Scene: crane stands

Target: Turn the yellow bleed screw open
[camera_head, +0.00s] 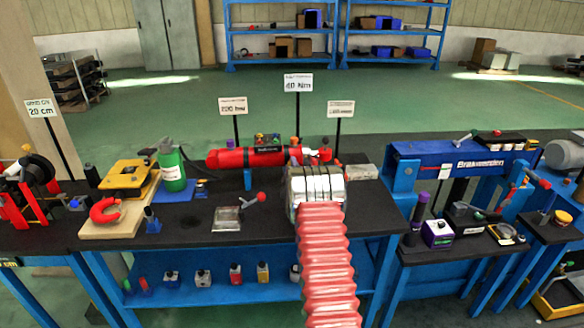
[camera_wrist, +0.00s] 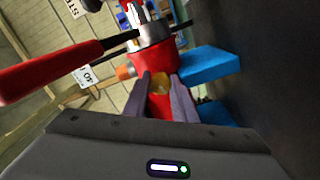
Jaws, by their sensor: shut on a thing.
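In the wrist view, a small yellow screw (camera_wrist: 160,84) shows between the two grey fingers of my gripper (camera_wrist: 161,79), which is shut on it. The fingers cover its sides. It sits at the red pump body (camera_wrist: 150,55), which has a silver collar and an orange cap (camera_wrist: 125,72). The yellow screw and the fingertips are hidden there.
A red-handled lever (camera_wrist: 55,68) reaches across the left of the wrist view. A blue support (camera_wrist: 208,66) is close to the right finger. In the head view, sign posts stand behind the pump, and a green bottle (camera_head: 172,168) stands left. A blue press frame (camera_head: 460,158) is at right.

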